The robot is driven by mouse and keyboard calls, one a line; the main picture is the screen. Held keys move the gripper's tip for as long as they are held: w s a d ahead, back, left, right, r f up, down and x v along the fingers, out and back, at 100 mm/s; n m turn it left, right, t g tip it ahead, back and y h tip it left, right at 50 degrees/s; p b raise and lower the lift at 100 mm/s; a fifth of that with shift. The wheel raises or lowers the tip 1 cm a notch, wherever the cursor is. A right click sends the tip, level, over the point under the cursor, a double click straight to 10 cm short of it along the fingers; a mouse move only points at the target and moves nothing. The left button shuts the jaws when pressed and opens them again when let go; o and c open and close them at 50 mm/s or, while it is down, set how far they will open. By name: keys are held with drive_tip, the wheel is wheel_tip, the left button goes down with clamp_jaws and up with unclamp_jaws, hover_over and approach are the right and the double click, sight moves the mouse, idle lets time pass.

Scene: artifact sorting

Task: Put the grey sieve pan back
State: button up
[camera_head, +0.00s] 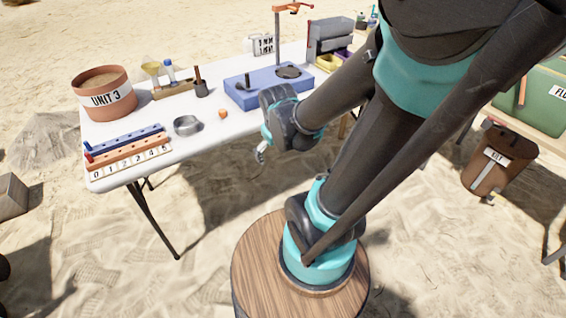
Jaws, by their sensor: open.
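A small round grey pan (187,125), which looks like the sieve pan, sits upright on the front left part of the white table (165,155). My gripper (261,153) is off the table's front edge, to the right of the pan and well apart from it. It is small in view, open, and nothing shows in it. A blue block (243,98) with a dark round spot on top lies farther back on the table, partly hidden by my arm.
A brown bucket (498,160) is at the right.

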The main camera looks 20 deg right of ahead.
drive_tip(key=s+m, duration=0.1)
drive_tip(key=s, duration=0.1)
drive_tip(key=s+f+m+y, duration=0.1)
drive_tip(key=s+m, duration=0.1)
drive_tip(key=shift+s+f, duration=0.15)
drive_tip(key=shift+f, duration=0.05)
